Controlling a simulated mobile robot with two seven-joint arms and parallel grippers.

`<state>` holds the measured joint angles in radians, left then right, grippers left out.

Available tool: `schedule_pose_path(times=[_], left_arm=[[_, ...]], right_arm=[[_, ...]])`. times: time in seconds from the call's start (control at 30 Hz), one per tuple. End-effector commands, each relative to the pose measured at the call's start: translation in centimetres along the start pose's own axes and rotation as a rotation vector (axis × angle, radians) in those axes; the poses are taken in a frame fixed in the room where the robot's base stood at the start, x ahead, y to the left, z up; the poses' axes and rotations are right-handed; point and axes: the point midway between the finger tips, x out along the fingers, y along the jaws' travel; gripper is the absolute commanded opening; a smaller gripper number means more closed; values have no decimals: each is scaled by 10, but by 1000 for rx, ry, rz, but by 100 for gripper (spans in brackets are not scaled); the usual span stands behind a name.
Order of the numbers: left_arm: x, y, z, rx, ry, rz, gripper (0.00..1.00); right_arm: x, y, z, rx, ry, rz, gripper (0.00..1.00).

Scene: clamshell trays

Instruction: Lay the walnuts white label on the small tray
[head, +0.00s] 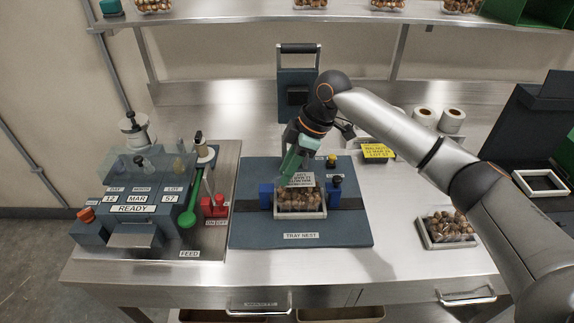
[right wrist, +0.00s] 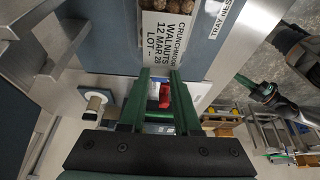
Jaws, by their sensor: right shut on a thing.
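A small clear tray of walnuts (head: 300,214) sits in the blue tray nest (head: 350,232), between blue blocks. My right gripper (head: 292,163) is above the back of this tray, its green fingers shut on the white label (head: 302,180). The label is tilted over the tray's rear part; I cannot tell whether it touches the tray. In the right wrist view, the label (right wrist: 160,38) reads walnuts, 12 MAR 28, beyond the tips of the right gripper (right wrist: 161,74). My left gripper is out of view.
A label printer (head: 133,225) with a green lever stands at left. Another walnut tray (head: 428,239) lies on the bench at right. A yellow label on a dark stand (head: 374,152) and two label rolls (head: 451,121) are behind. The bench's front strip is clear.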

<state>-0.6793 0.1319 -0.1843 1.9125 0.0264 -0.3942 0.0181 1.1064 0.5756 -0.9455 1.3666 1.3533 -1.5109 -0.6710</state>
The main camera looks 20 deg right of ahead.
Motion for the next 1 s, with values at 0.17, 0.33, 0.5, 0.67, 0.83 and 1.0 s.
schedule_pose_path(times=[0.17,0.33,0.5,0.67,0.83,1.0], left_arm=[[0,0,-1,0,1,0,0],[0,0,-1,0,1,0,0],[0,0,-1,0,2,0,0],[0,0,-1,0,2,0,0],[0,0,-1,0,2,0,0],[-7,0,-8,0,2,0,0]], right_arm=[[1,0,0,0,1,0,0],[1,0,0,0,1,0,33],[1,0,0,0,1,0,52],[1,0,0,0,1,0,66],[1,0,0,0,1,0,66],[-8,0,-4,0,1,0,66]])
